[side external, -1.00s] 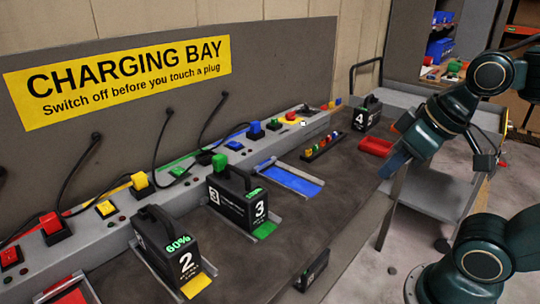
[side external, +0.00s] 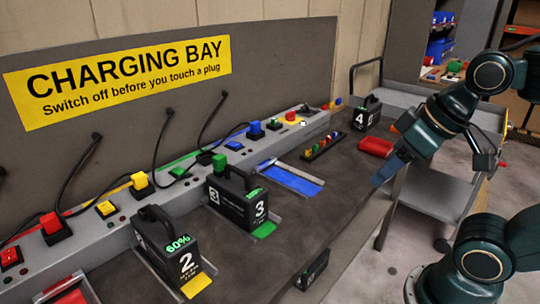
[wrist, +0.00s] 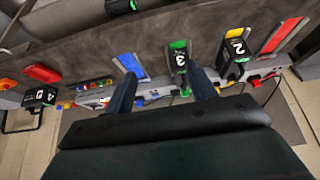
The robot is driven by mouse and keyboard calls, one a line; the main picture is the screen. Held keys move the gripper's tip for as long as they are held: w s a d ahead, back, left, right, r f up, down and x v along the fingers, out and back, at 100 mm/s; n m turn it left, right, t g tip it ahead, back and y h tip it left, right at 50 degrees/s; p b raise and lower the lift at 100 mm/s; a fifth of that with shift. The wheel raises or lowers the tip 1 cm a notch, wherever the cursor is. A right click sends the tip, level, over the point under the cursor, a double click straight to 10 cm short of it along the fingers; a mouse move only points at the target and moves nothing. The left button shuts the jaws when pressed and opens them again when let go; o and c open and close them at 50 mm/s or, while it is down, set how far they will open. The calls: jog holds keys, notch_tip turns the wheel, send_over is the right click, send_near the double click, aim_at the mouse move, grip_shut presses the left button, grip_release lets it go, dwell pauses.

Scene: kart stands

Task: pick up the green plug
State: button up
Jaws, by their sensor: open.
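The green plug (side external: 219,161) shows in the side external view at the top back of the black battery case marked 3 (side external: 236,198). I cannot tell from this view whether it touches the case. My gripper (side external: 384,174) is far to the right of it, above the right end of the bench, pointing down and left. In the wrist view, my gripper (wrist: 161,70) has its two fingers apart with nothing held between them.
The rail carries red (side external: 55,227), yellow (side external: 141,182) and blue (side external: 255,129) plugs. Black cables hang from the back panel. Case 2 (side external: 168,245) stands left of case 3, case 4 (side external: 367,113) at the far end. A red tray (side external: 376,147) lies near my gripper.

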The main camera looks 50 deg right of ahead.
jog(key=w+a+r, duration=0.1)
jog(key=w+r, duration=0.2)
jog(key=w, duration=0.6)
jog(key=w+r, duration=0.2)
jog(key=w, duration=0.7)
send_near(219, 156)
jog(key=shift+g, duration=0.4)
jog(key=shift+w+x, duration=0.15)
jog(key=shift+x, duration=1.1)
jog(key=shift+w+x, duration=0.15)
jog(key=shift+x, duration=1.15)
jog(key=shift+d+r, duration=0.1)
jog(key=shift+x, duration=2.55)
